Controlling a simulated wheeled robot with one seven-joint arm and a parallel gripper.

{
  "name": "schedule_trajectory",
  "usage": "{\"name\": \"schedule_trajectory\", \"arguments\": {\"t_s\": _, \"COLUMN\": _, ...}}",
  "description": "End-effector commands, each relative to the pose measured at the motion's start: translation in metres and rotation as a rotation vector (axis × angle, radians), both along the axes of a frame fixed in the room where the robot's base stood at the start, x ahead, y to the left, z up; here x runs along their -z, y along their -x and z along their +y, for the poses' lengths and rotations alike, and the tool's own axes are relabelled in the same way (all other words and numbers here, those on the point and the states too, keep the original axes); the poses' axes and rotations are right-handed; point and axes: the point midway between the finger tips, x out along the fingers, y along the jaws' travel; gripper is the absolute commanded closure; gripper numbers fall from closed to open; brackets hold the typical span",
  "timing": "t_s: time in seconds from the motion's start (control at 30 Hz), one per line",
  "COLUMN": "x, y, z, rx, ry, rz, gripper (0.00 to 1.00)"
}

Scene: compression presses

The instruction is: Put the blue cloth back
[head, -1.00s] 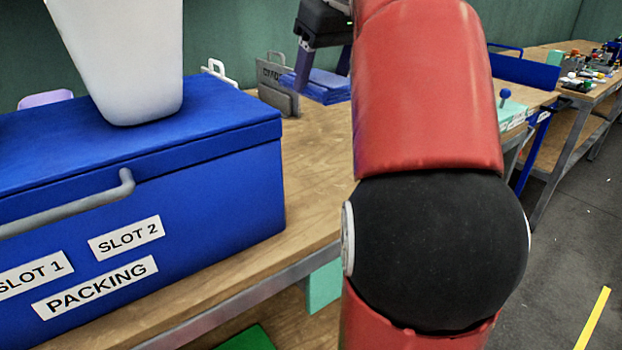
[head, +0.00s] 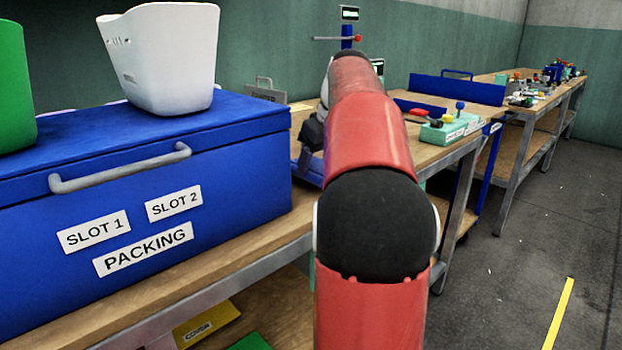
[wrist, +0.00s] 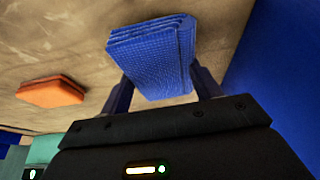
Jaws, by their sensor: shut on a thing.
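The folded blue cloth (wrist: 152,58) is between my gripper's two fingers in the wrist view, its layers stacked and its top end tilted. My gripper (wrist: 160,84) is shut on it. In the head view my gripper (head: 312,134) shows only in part, beside my red arm and just right of the blue packing box. The blue patch under it there is partly hidden by my arm, and I cannot tell cloth from finger. Whether the cloth touches the bench is unclear.
The blue packing box (head: 240,150) stands left on the wooden bench, with a white bin (head: 172,60) and a green bin (head: 14,85) on its lid. An orange block-like thing (wrist: 52,92) lies on the bench. A teal control box (head: 450,127) stands right.

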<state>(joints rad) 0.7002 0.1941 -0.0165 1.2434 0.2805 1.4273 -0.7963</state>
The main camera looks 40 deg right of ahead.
Motion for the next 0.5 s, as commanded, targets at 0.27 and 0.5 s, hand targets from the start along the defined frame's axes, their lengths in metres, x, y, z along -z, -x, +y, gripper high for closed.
{"name": "schedule_trajectory", "arguments": {"t_s": 0.27, "x": 0.0156, "y": 0.0036, "z": -0.0062, "rx": 0.001, "ry": 0.000, "rz": -0.001, "gripper": 0.63}}
{"name": "schedule_trajectory", "arguments": {"t_s": 0.5, "x": 0.0203, "y": 0.0035, "z": -0.0058, "rx": 0.001, "ry": -0.001, "rz": 0.000, "gripper": 0.63}}
